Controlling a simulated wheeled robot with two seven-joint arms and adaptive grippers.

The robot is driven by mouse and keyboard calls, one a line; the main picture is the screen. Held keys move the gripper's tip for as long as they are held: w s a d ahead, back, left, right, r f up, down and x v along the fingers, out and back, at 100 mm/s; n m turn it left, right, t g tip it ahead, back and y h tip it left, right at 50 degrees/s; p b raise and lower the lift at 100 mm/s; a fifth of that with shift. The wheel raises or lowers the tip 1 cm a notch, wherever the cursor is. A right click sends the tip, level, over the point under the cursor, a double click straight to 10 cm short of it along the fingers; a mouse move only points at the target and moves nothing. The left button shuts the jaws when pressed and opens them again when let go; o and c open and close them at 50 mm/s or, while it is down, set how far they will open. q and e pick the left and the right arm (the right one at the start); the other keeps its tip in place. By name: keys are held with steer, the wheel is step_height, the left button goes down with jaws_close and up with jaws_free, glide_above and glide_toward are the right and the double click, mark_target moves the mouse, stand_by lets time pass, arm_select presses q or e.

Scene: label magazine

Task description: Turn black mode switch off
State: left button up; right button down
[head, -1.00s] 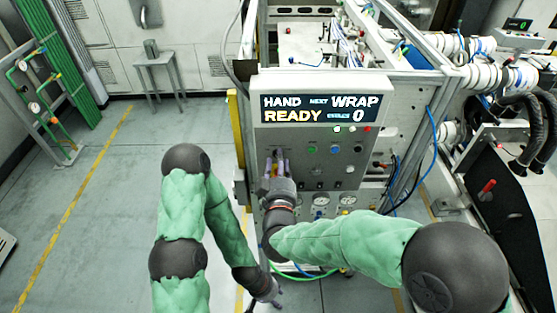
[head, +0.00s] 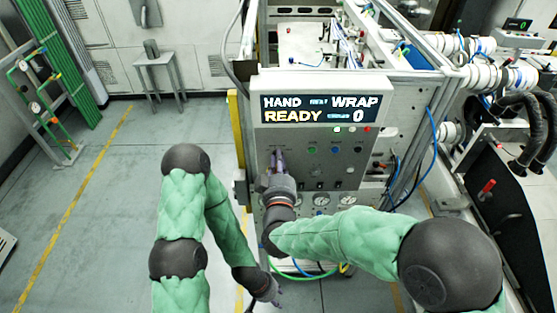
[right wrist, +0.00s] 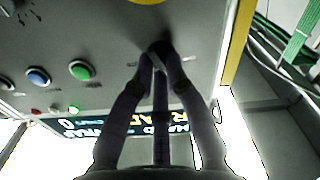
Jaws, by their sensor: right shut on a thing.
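The black mode switch (right wrist: 160,46) is on the grey panel face in the right wrist view, between my fingertips and partly covered by them. My right gripper (right wrist: 158,58) is shut on it; the fingers converge at the panel. In the head view the right gripper (head: 277,158) is at the left part of the control panel (head: 262,140) and hides the switch, so its angle is unclear. My left gripper (head: 270,294) hangs low over the floor, away from the panel; its fingers are too small to read.
The panel display (head: 320,108) reads HAND, WRAP, READY and 0. A green button (right wrist: 81,69) and a blue button (right wrist: 38,77) sit beside the switch. Gauges (head: 321,201) and hoses are below. Open floor (head: 110,200) lies to the left.

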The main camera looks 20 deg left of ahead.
steer(key=n+p, duration=0.1)
steer(key=n, duration=0.2)
steer(key=shift+a+r, duration=0.1)
steer(key=shift+a+n+p, duration=0.15)
steer(key=shift+n+p, duration=1.1)
steer(key=shift+n, duration=1.45)
steer(key=shift+s, duration=0.1)
steer(key=c, duration=1.2)
jaws_free()
steer(key=shift+c, duration=0.2)
steer(key=shift+s, duration=0.1)
steer(key=v, duration=1.1)
steer(key=shift+s, duration=0.35)
